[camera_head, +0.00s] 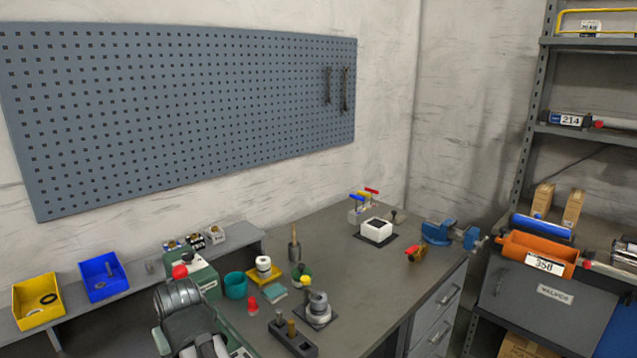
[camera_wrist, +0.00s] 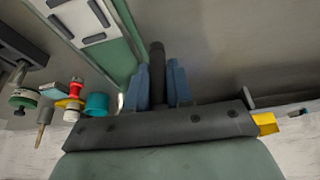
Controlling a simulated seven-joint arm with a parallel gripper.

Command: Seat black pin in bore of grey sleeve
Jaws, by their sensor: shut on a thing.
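The black pin (camera_wrist: 157,62) stands between the two blue fingers of my gripper (camera_wrist: 158,82) in the wrist view. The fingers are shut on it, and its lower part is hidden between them. In the head view my arm is at the lower left, and I cannot make out the fingers or the pin there. A grey stepped round piece (camera_head: 318,303), which looks like the grey sleeve, stands upright on a dark plate on the bench, to the right of my arm. Its bore is too small to make out. The pin is apart from it.
A teal cup (camera_head: 236,285), a red piece (camera_head: 252,305) and a wooden-handled tool (camera_head: 294,250) stand nearby. A white block (camera_head: 376,231) and a blue vise (camera_head: 440,234) are farther right.

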